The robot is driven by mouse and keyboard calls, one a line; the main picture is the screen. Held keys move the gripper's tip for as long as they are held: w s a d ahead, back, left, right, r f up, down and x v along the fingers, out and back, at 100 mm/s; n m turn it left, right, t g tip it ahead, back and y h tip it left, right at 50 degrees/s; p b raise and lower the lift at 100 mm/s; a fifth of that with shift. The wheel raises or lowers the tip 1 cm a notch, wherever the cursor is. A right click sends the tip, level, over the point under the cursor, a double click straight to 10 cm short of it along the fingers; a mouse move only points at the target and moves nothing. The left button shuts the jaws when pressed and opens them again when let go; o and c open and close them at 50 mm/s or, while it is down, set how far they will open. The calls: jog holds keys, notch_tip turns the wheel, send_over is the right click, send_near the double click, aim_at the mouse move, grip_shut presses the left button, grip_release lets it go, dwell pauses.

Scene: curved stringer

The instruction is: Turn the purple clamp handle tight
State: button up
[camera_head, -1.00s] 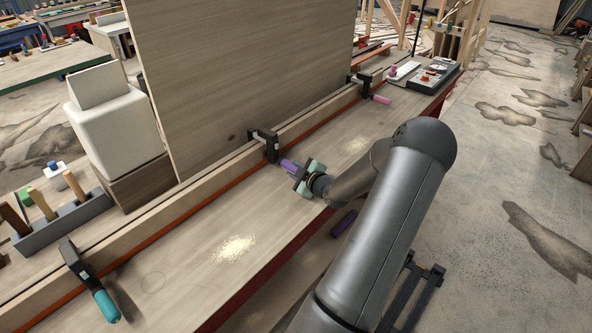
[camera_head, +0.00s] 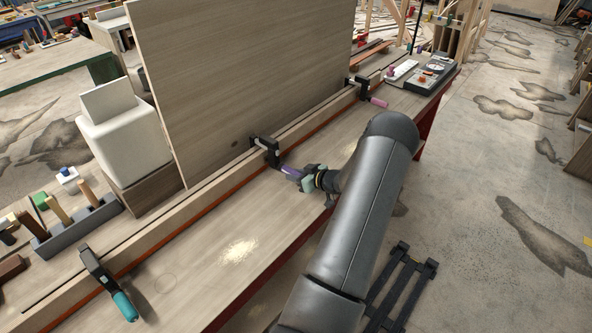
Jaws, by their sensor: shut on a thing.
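The purple clamp handle (camera_head: 291,173) sticks out toward the lower right from a black clamp (camera_head: 266,150) at the middle of the bench. The clamp sits on the long wooden strip at the foot of the upright panel. My gripper (camera_head: 302,177) is at the outer end of the handle and shut on it. The gripper's fingers look pale green, and my arm comes in from the lower right. The gripper hides the handle's far end.
A clamp with a teal handle (camera_head: 124,304) is at the lower left, and one with a pink handle (camera_head: 378,102) is farther back. A large wooden panel (camera_head: 240,80) stands behind the strip.

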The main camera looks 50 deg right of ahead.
jog(key=m+y, duration=0.2)
jog(key=m, duration=0.1)
jog(key=shift+f, duration=0.15)
jog(key=m+t+y+b, duration=0.1)
jog(key=m, duration=0.1)
jog(key=shift+d+m+y, duration=0.1)
jog(key=shift+m+y, duration=0.2)
jog(key=shift+y, duration=0.1)
jog(key=shift+m+y+b, duration=0.4)
jog(key=shift+m+b, duration=0.1)
jog(key=shift+m, duration=0.3)
jog(key=shift+s+t, duration=0.1)
jog(key=shift+t, duration=0.2)
jog(key=o, duration=1)
jog(key=b+v, duration=0.4)
jog(key=v, duration=1.3)
jog(key=shift+d+b, duration=0.15)
jog(key=shift+b, duration=0.15)
